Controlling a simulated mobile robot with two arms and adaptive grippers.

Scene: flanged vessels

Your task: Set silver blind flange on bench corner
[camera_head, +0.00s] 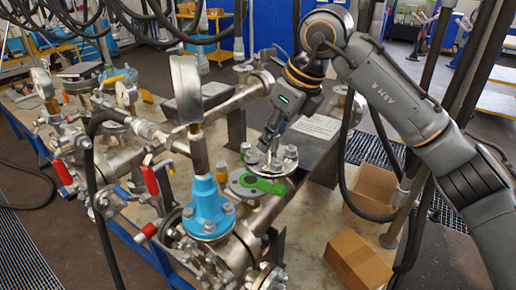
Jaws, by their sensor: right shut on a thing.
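My right gripper (270,145) reaches down from the right arm over the middle of the bench. It is shut on the silver blind flange (283,167), a round metal disc with several bolts standing up around it. The flange is above a grey flanged ring with a green part (264,186); I cannot tell whether they touch. The fingertips are partly hidden by the bolts. The bench (318,196) has a light top, mostly covered with pipework. My left gripper is not in view.
A blue flanged fitting (208,207) and a tall gauge (187,90) stand just left of the gripper. Red-handled valves (150,180) crowd the left side. Cardboard boxes (357,262) lie at the right. Black hoses hang across the top left.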

